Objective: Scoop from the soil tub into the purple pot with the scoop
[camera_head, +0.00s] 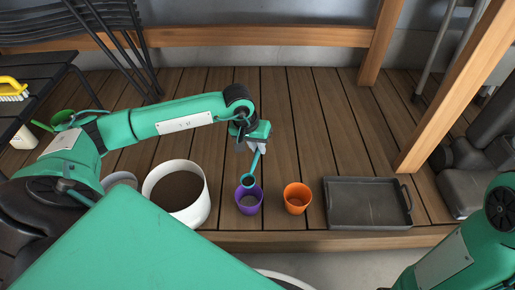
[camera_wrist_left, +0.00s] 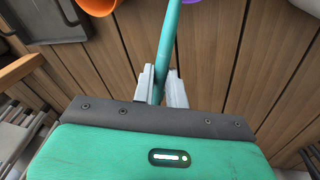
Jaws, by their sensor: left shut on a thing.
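My left gripper (camera_head: 257,147) is shut on the teal handle of the scoop (camera_head: 254,167). In the left wrist view the gripper (camera_wrist_left: 161,88) has its fingers on both sides of the handle (camera_wrist_left: 169,40). The scoop slants down, and its round head lies over the mouth of the purple pot (camera_head: 249,203); I cannot tell whether it touches the rim or holds soil. The soil tub (camera_head: 201,204), white with dark soil inside, stands left of the pot. A corner of the purple pot shows in the left wrist view (camera_wrist_left: 173,17). My right gripper is not in view.
An orange pot (camera_head: 297,199) stands just right of the purple one. A grey tray (camera_head: 368,224) lies further right, near the platform's front edge. A wooden post (camera_head: 458,88) rises at the right. The planks (camera_head: 305,120) behind the pots are clear.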

